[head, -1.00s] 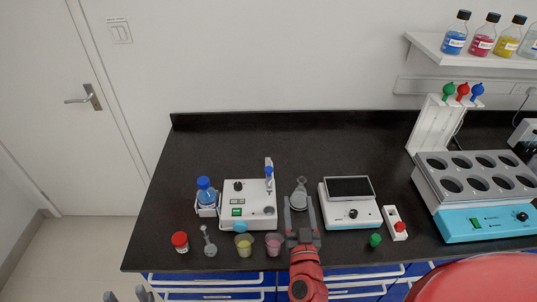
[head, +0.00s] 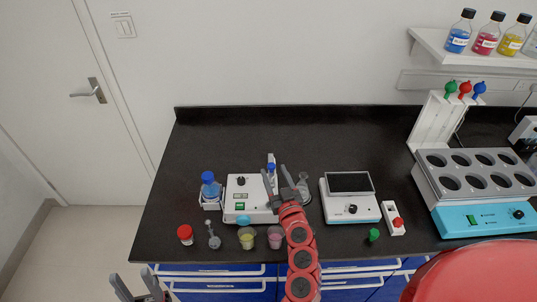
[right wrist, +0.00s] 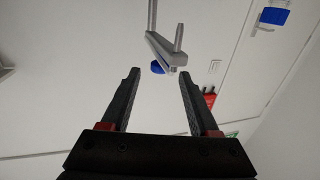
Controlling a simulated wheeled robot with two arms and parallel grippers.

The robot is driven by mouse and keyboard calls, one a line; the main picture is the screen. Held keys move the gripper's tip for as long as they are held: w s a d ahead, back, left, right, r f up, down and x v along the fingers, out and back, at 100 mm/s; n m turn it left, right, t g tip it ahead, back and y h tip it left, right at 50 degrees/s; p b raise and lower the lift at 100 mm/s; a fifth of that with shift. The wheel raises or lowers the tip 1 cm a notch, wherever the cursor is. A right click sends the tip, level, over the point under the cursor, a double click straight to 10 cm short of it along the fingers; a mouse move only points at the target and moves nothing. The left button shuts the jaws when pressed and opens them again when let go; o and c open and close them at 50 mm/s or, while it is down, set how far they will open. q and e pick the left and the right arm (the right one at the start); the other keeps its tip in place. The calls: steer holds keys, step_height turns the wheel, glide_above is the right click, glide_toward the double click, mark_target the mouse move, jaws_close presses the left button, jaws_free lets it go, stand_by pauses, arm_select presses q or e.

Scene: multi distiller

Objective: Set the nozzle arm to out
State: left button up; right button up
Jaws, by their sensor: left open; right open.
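The white bench unit (head: 250,187) stands on the black counter, left of centre. At its right back corner rises a light post with a blue part, which I take for the nozzle arm (head: 271,158). My right gripper (head: 277,175) is open at that corner, its fingers beside the post; contact is not clear. In the right wrist view my right gripper (right wrist: 156,75) is open and empty; a grey bar with a peg (right wrist: 163,45) and a blue piece (right wrist: 157,68) lie just beyond the fingertips. My left gripper (head: 140,285) is open, low at the left, off the counter.
A blue-capped bottle (head: 210,187) stands left of the unit, and a flask (head: 303,188) close to its right. A red-capped jar (head: 185,235) and cups (head: 247,238) stand in front. A balance (head: 350,205) stands further right. The counter behind is clear.

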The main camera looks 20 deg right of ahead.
mark_target(269, 158)
steer(key=shift+w+d+p, duration=0.1)
steer(key=shift+w+p, duration=0.8)
steer(key=shift+w, duration=2.7)
jaws_close()
